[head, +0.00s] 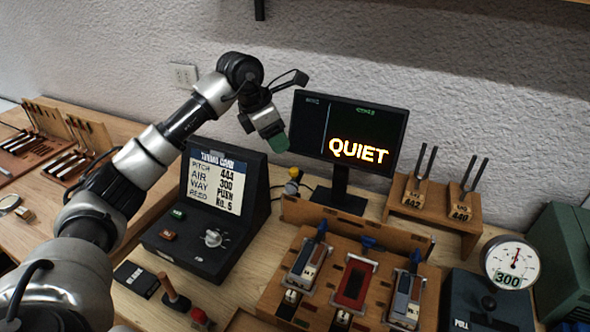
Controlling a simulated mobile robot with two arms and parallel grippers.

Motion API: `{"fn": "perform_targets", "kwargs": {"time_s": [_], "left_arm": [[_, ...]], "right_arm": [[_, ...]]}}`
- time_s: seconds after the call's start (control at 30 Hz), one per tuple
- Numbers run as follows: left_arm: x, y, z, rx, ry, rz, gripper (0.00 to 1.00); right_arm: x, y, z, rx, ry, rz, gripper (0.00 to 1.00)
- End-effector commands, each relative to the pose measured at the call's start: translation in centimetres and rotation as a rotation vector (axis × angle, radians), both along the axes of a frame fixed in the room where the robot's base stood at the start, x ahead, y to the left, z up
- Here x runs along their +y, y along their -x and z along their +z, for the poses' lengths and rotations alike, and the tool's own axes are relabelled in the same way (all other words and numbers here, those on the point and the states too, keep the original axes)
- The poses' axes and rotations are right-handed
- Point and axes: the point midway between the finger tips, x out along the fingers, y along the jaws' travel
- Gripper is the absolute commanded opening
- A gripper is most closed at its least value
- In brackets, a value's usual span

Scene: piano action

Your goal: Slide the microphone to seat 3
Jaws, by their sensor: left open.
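My left gripper (273,133) hangs in the air in front of the wall, left of the monitor, with a green pad at its tip. It is open, and I see nothing between its fingers. The wooden rack (273,292) has several seats, with a grey module at left, a red-framed one (354,284) in the middle and a grey-blue one (405,300) at right. Seat numbers are not readable. My right gripper is out of view.
A monitor (350,128) reads QUIET behind the rack. A black console (215,200) with a knob and text card stands at left. Tuning forks (465,190) stand on a wooden stand at right. A dial gauge (511,262) reads 300. A green box (565,255) is at far right.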

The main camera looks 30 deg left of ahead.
Motion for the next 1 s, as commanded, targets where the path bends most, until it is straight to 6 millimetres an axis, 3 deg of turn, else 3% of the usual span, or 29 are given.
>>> {"fn": "perform_targets", "kwargs": {"time_s": [0.5,0.7,0.97,1.0], "left_arm": [[-2.3,-2.4,-7.9,0.003,0.002,-0.002,0.5],[-2.6,-2.8,-9.2,0.0,0.002,-0.002,0.5],[-2.6,-2.8,-9.3,0.0,0.001,-0.001,0.5],[-2.6,-2.8,-9.3,0.0,0.001,-0.001,0.45]], "right_arm": [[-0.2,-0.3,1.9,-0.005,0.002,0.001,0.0],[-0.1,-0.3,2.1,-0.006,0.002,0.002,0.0],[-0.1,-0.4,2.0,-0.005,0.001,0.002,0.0],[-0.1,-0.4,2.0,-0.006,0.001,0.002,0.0]]}}
